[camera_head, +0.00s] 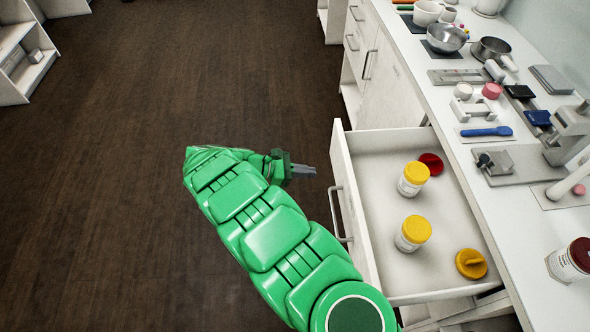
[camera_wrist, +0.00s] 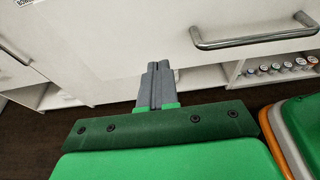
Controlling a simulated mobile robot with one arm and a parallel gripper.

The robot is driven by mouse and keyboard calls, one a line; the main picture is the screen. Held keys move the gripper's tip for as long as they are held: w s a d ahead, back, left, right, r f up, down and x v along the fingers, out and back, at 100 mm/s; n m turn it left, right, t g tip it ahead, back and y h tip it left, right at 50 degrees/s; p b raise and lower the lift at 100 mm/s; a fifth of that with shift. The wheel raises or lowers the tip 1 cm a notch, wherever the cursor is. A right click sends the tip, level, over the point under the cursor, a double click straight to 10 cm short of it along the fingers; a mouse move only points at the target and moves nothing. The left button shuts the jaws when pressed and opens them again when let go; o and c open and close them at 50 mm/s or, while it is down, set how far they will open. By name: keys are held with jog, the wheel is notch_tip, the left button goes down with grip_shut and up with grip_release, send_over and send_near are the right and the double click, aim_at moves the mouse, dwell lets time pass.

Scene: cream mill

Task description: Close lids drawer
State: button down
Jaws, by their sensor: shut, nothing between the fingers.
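The lids drawer (camera_head: 345,190) is pulled out of the white counter at the right in the head view. Its front and bar handle (camera_head: 338,215) face left, towards my arm. Inside are two jars with yellow lids, (camera_head: 413,180) and (camera_head: 413,234), a red lid (camera_head: 432,163) and a yellow lid (camera_head: 471,263). My gripper (camera_head: 313,170) is shut and empty, a little left of the drawer front and near its far end. In the wrist view my gripper (camera_wrist: 157,65) points at the white front, left of the handle (camera_wrist: 255,38). I cannot tell whether the fingertips touch the front.
The counter top (camera_head: 440,90) above the drawer holds bowls, a blue spoon (camera_head: 486,131), small tools and a jar with a dark red lid (camera_head: 570,261). Dark floor (camera_head: 150,80) is clear to the left. A white shelf (camera_head: 20,50) stands far left.

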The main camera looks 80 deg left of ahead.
aim_at(339, 173)
jog(key=shift+r+x, duration=0.2)
jog(key=shift+x, duration=0.95)
jog(key=shift+r+x, duration=0.15)
jog(key=shift+x, duration=0.95)
jog(key=shift+r+x, duration=0.2)
jog(key=shift+x, duration=0.95)
jog(key=shift+w, duration=0.25)
jog(key=w, duration=2.9)
jog(key=shift+w, duration=0.4)
jog(key=shift+w+d+r, duration=0.1)
jog(key=shift+w, duration=0.45)
jog(key=shift+w+d, duration=0.1)
jog(key=shift+w, duration=0.1)
jog(key=v, duration=0.5)
jog(key=f+v, duration=0.1)
jog(key=v, duration=0.9)
jog(key=shift+s+a+f, duration=0.3)
